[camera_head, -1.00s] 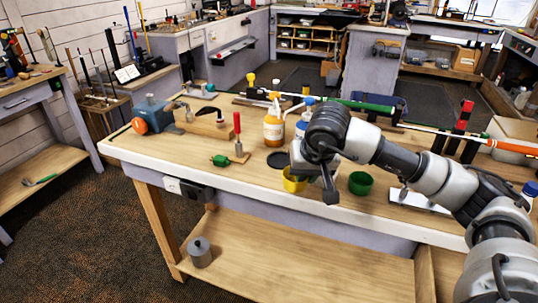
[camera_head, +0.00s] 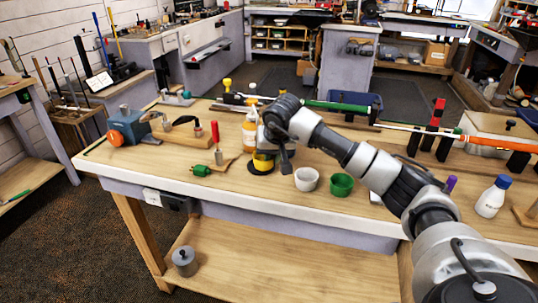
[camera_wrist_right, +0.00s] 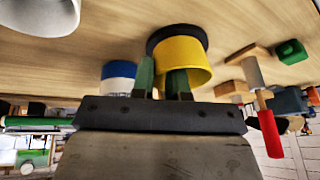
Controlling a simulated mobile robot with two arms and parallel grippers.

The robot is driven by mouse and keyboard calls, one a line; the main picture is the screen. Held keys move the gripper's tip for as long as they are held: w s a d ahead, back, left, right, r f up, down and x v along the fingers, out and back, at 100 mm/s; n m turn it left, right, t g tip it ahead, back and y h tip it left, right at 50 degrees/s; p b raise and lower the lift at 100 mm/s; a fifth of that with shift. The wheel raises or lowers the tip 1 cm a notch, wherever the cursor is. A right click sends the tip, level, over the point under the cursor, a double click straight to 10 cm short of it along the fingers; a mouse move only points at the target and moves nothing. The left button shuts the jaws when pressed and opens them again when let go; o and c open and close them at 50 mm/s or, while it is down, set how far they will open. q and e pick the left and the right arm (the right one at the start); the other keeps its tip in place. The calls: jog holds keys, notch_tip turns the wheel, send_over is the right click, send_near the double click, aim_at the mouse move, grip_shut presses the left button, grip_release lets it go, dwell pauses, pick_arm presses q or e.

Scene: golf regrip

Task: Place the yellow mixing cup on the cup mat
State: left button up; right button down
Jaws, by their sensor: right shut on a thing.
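The yellow mixing cup (camera_head: 263,161) is at the round black cup mat (camera_head: 252,169) on the workbench. My right gripper (camera_wrist_right: 162,80) is shut on the cup's wall, with a green finger on either side of it in the wrist view. There the yellow cup (camera_wrist_right: 185,60) covers most of the dark mat (camera_wrist_right: 155,40), whose edge shows around it. I cannot tell whether the cup's base touches the mat. In the head view the fingertips are largely hidden by my wrist. My left gripper is out of view.
A white cup (camera_head: 306,179) and a green cup (camera_head: 341,185) stand right of the mat. An orange-and-white bottle (camera_head: 249,133) stands behind it. The front bench strip is clear.

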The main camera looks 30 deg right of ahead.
jog(key=shift+w+d+f, duration=0.2)
jog(key=shift+w+f, duration=0.8)
jog(key=shift+w, duration=0.2)
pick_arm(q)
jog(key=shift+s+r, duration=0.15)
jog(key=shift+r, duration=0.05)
pick_arm(e)
jog(key=shift+s, duration=0.1)
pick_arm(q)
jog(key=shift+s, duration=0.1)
pick_arm(e)
jog(key=c, duration=1.1)
grip_release()
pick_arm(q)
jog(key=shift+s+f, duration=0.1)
